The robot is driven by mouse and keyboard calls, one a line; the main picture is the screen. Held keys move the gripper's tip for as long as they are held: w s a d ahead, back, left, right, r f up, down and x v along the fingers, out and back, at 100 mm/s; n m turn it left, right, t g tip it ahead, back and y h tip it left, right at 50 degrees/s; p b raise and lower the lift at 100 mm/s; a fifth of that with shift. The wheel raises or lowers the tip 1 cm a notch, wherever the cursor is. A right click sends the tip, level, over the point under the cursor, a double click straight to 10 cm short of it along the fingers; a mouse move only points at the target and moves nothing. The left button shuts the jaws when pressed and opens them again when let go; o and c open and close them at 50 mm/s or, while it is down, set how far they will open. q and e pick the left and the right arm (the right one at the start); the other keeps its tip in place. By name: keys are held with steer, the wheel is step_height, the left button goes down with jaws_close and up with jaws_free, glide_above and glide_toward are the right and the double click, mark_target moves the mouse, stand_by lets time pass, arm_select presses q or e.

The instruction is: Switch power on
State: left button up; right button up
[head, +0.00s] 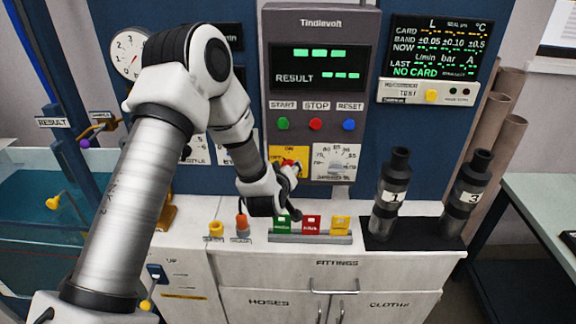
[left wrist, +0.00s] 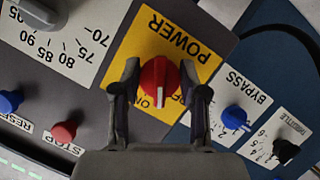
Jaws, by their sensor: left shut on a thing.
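The red power knob (left wrist: 159,74) sits on a yellow plate (left wrist: 196,71) marked POWER in the left wrist view. Its white pointer line faces the bottom of that picture, between the ON label and a second label partly hidden by a finger. My left gripper (left wrist: 159,68) has one finger on each side of the knob and is shut on it. In the head view the yellow plate (head: 279,154) is at the lower left of the grey panel, and my left gripper (head: 290,172) covers much of it. My right gripper is not in view.
A white dial (head: 335,163) is right of the plate. START, STOP and RESET buttons (head: 315,124) are above. A blue bypass knob (left wrist: 233,117) is close to the gripper. Coloured fittings (head: 311,223) and two dark pumps (head: 391,190) stand on the counter below.

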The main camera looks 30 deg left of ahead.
arm_select(q)
steer(key=shift+w+r+m+g+y+p, duration=0.15)
steer(key=shift+m+g+y+p, duration=0.2)
steer(key=shift+m, duration=0.25)
steer(key=shift+s+r+m+g+y+p, duration=0.15)
steer(key=shift+m+y+p, duration=0.1)
steer(key=shift+m+p, duration=0.3)
steer(key=shift+w+f+m+g+y+p, duration=0.15)
steer(key=shift+m+g+y+p, duration=0.3)
steer(key=shift+m, duration=0.4)
steer(key=shift+f, duration=0.1)
steer(key=o, duration=0.9)
steer(key=shift+o, duration=1.1)
steer(key=shift+f, duration=0.1)
steer(key=v, duration=1.2)
